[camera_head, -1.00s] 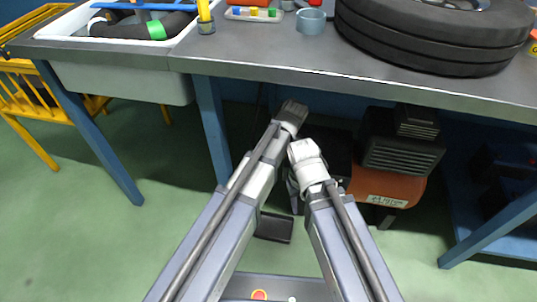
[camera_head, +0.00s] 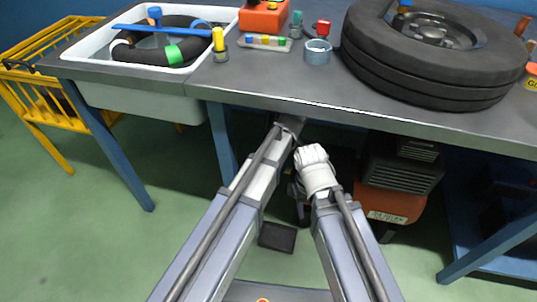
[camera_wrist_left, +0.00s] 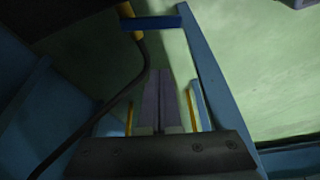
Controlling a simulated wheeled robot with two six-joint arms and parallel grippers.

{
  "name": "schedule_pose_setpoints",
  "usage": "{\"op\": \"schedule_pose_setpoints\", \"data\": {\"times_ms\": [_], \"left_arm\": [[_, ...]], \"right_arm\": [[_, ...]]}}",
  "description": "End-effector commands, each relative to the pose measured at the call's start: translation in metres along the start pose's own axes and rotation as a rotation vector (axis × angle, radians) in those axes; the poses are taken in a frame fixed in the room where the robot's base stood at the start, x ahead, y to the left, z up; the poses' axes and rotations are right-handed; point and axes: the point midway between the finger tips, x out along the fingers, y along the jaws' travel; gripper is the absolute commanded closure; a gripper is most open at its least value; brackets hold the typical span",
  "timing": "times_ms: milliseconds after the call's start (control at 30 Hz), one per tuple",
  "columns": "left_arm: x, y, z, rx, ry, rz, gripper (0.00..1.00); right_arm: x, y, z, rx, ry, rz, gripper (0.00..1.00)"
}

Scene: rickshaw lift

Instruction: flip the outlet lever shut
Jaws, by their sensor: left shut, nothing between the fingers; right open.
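The orange compressor (camera_head: 395,205) with a black motor stands on the floor under the bench, partly behind my right arm. My right gripper (camera_head: 311,154) is at the bench's front edge, left of the compressor; its fingers are barely visible. My left gripper reaches in under the bench edge, its tip hidden in shadow in the head view. In the left wrist view my left gripper (camera_wrist_left: 159,98) has its two grey fingers together with nothing between them.
The grey bench (camera_head: 330,92) crosses the view. On it are a white sink (camera_head: 140,58) with a dark hose, a stacked tire (camera_head: 425,70), a grey-blue cup (camera_head: 317,52) and small capped parts. A blue bench leg (camera_head: 222,140) stands left of my arms. A yellow cart (camera_head: 40,90) is at far left.

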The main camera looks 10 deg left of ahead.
Motion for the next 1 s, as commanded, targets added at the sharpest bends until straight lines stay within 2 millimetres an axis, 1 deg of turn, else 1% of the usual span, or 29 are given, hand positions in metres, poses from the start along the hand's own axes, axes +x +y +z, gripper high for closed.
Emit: {"op": "schedule_pose_setpoints", "data": {"times_ms": [33, 100, 233, 1000], "left_arm": [[-0.015, 0.000, -0.002, 0.001, 0.000, 0.000, 1.00], [-0.024, 0.000, -0.002, 0.001, 0.000, 0.000, 1.00], [-0.032, -0.001, -0.001, 0.001, 0.000, 0.000, 1.00], [-0.032, -0.001, 0.000, 0.000, 0.000, 0.000, 1.00]], "right_arm": [[-0.015, 0.002, 0.001, 0.002, -0.001, 0.001, 0.50], [-0.023, 0.003, 0.002, 0.003, -0.001, 0.002, 0.50], [-0.030, 0.004, 0.002, 0.006, -0.002, 0.004, 0.50], [-0.030, 0.004, 0.002, 0.007, -0.002, 0.004, 0.50]]}}
